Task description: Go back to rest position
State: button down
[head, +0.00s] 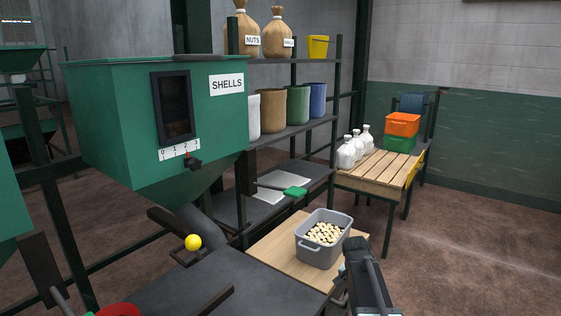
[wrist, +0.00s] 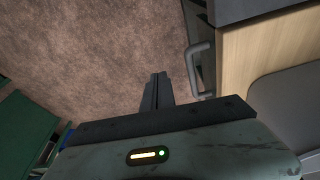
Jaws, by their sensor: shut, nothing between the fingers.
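My gripper (wrist: 157,80) shows in the wrist view with its two dark fingers together and nothing between them. It points over bare brown floor. In the head view my arm (head: 366,275) is at the bottom, just right of the grey tub (head: 318,259). The fingertips cannot be made out there. The tub holds many pale pieces and sits on a light wooden surface (head: 268,246).
A green hopper (head: 125,125) labelled SHELLS fills the left. A shelf rack (head: 290,133) and a wooden bench (head: 378,172) stand behind. Floor at right (head: 480,250) is clear.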

jog(key=s+a+n+g+y, duration=0.1)
jog(key=s+a+n, duration=0.35)
jog(key=s, duration=0.45)
jog(key=s+a+n+g+y, duration=0.1)
jog(key=s+a+n, duration=0.35)
jog(key=s, duration=0.35)
notch_tip(320, 180, up, 21)
jog(key=p, duration=2.1)
jog(key=shift+a+f+m+p, duration=0.15)
jog(key=shift+a+m+p, duration=0.05)
jog(key=shift+m+p, duration=0.1)
